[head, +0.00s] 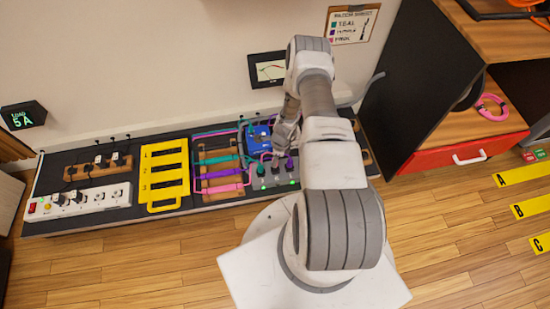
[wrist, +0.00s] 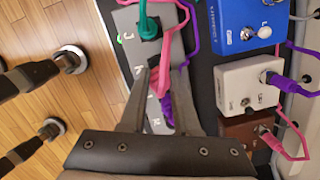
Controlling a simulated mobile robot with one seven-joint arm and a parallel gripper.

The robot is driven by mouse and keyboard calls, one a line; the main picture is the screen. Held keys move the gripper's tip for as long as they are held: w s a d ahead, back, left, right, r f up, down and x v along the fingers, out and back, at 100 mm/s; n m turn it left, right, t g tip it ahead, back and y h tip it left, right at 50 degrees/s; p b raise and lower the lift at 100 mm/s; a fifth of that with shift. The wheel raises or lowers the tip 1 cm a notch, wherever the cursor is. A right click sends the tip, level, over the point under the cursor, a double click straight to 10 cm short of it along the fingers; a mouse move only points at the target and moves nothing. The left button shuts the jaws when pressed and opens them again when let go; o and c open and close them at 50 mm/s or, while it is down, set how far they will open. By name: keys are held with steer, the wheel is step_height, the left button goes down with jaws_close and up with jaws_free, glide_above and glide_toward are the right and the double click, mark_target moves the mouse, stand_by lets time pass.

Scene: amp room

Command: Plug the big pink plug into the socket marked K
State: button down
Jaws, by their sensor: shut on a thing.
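The grey socket panel (wrist: 127,20) shows letters including J and K in the wrist view; it is also at the base of the wall in the head view (head: 257,184). My gripper (wrist: 158,65) is over the panel around K, shut on what seems to be the pink plug; its body is mostly hidden between the fingers. A pink cable (wrist: 171,80) runs by the fingers. I cannot tell whether the plug is seated in K. A teal plug (wrist: 149,27) stands at J and a purple plug (wrist: 166,106) is on the panel beyond K. In the head view, my gripper (head: 283,143) is just above the panel.
A blue pedal (wrist: 246,25), a white pedal (wrist: 247,86) and a brown pedal (wrist: 246,132) stand beside the panel, with purple and pink cables. A yellow rack (head: 164,172) and a white power strip (head: 80,201) lie to the left. The wooden floor in front is clear.

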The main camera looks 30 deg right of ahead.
steer(key=shift+f+b, duration=1.1)
steer(key=shift+f, duration=0.45)
steer(key=c, duration=0.6)
jaws_free()
steer(key=shift+o, duration=0.2)
step_height(320, 180, up, 17)
steer(key=s+d+p, duration=0.1)
steer(key=d+p, duration=0.1)
steer(key=p, duration=0.4)
steer(key=shift+s, duration=0.25)
steer(key=shift+d+r, duration=0.1)
steer(key=shift+r, duration=0.05)
